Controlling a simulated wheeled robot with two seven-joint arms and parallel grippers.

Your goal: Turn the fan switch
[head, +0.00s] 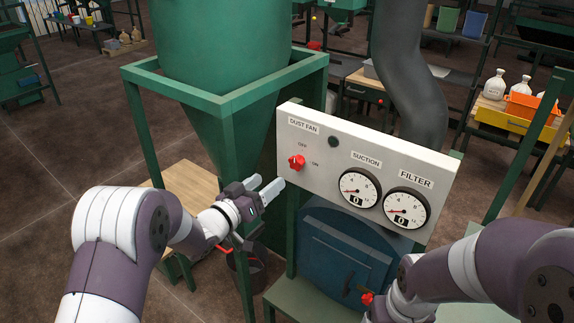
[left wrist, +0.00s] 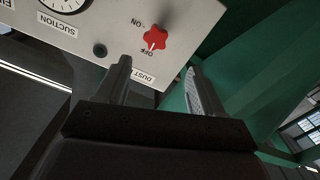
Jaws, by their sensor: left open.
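The fan switch is a red star-shaped knob (head: 297,162) on the white panel (head: 343,142), under the DUST FAN label. Its white mark points up toward OFF; ON is to its right. My left gripper (head: 268,185) is open and empty, left of and below the knob, apart from it. In the left wrist view the knob (left wrist: 156,38) appears beyond and between the two spread fingers (left wrist: 158,78), with its mark toward OFF. My right arm comes in at the lower right, but its gripper is out of the frame.
The suction gauge (head: 359,189) and filter gauge (head: 407,208) both show 0. A green frame (head: 236,100) around the hopper stands close left of the panel. A blue drum (head: 345,255) sits below the panel, near my right arm. A wooden board (head: 195,190) lies behind my left arm.

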